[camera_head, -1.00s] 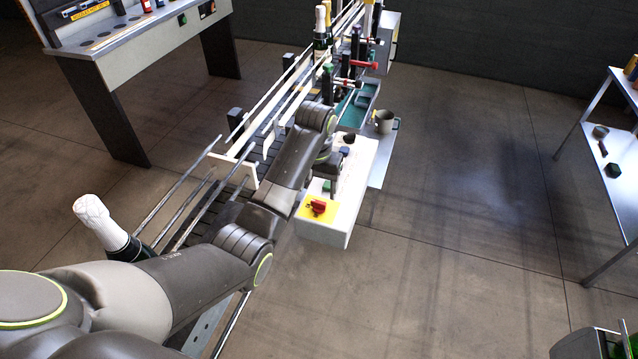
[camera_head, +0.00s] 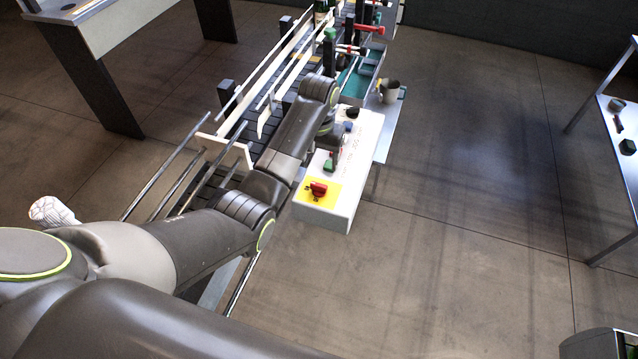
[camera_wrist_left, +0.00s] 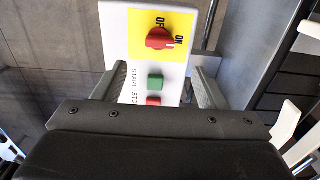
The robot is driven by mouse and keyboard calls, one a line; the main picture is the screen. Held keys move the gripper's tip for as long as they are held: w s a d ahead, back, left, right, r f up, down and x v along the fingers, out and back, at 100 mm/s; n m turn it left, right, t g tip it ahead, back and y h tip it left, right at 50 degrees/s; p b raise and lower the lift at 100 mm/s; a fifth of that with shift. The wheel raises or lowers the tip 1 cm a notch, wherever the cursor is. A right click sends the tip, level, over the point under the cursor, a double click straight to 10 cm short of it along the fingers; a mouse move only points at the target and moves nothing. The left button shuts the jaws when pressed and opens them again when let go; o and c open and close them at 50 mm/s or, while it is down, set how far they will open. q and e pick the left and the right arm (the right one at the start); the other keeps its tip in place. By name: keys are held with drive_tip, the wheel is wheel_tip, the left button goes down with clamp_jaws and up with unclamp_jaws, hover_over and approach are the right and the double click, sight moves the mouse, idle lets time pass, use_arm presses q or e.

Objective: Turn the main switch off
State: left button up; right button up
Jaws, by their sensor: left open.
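The main switch is a red rotary knob (camera_wrist_left: 160,39) on a yellow plate (camera_wrist_left: 187,21) at the end of a white control box. The printed OFF and ON labels sit beside it, and the knob's white mark lies on the ON side. The red switch also shows in the head view (camera_head: 318,187). My left gripper (camera_wrist_left: 158,72) is open, its two fingers apart on either side of the box in the wrist view, with the knob ahead between and beyond them. I cannot tell its height above the box. In the head view my arm partly hides the gripper. The right gripper is not in view.
A green START button (camera_wrist_left: 155,82) and a red STOP button (camera_wrist_left: 153,100) lie close to the gripper. A conveyor with rails (camera_head: 180,165) runs left of the box. A grey mug (camera_head: 388,91) stands behind.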

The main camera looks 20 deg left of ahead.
use_arm(q)
hover_over(319, 184)
wheel_tip(319, 184, down, 5)
drive_tip(key=shift+s+f, duration=0.1)
drive_tip(key=shift+f, duration=0.1)
wheel_tip(319, 184, down, 4)
drive_tip(key=shift+r+p, duration=0.25)
drive_tip(key=shift+p, duration=0.05)
drive_tip(key=shift+f, duration=0.65)
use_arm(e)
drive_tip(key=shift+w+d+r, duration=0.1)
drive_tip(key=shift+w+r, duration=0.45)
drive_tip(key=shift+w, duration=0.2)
use_arm(q)
drive_tip(key=c, duration=1)
